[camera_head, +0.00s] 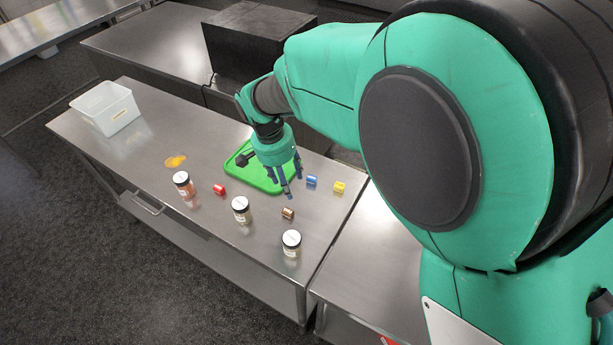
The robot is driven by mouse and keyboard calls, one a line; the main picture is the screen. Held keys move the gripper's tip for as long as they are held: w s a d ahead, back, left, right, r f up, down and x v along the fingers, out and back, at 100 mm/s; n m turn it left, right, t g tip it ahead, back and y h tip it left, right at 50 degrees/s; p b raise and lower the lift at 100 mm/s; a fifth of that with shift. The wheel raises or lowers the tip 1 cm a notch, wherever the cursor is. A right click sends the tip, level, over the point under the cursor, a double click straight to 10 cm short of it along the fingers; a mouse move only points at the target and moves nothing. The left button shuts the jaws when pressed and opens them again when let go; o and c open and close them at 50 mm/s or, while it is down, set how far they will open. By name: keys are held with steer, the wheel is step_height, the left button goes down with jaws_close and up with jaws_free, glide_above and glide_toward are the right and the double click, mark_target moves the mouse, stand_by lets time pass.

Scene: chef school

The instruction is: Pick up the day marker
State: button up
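Several small coloured markers lie on the steel table: a red one (219,189), a blue one (312,181), a yellow one (339,187) and a brown one (288,213). I cannot tell from this view which is the day marker; any lettering is too small to read. My gripper (285,182) points down over the right part of a green tray (236,180). Its fingers look spread apart, with nothing visible between them. The blue marker is just right of the fingers, and the brown one is in front of them.
Three lidded jars stand along the table's front side: left (184,185), middle (241,210) and right (291,243). A black object (244,158) lies on the tray. An orange spill (175,161) and a white bin (106,108) are to the left.

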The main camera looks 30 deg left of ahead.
steer(key=s+a+f, duration=0.1)
steer(key=a, duration=0.1)
steer(key=shift+s+a+f, duration=0.35)
steer(key=shift+f, duration=0.05)
steer(key=shift+f, duration=0.1)
glide_above(287, 211)
steer(key=shift+s+a+f, duration=0.1)
steer(key=shift+a+f, duration=0.05)
steer(key=shift+f, duration=1.25)
steer(key=shift+s+a+f, duration=0.1)
steer(key=shift+a+f, duration=0.05)
steer(key=shift+f, duration=1.2)
steer(key=shift+a+f, duration=0.15)
steer(key=shift+f, duration=1.25)
steer(key=shift+f+b, duration=0.1)
steer(key=shift+b, duration=0.2)
steer(key=shift+w+d+f+b, duration=0.1)
steer(key=shift+d+f+b, duration=0.1)
steer(key=shift+f, duration=1.05)
steer(key=shift+w+d+f+b, duration=0.1)
steer(key=shift+d+f, duration=0.05)
steer(key=shift+f, duration=1.05)
steer(key=c, duration=1.2)
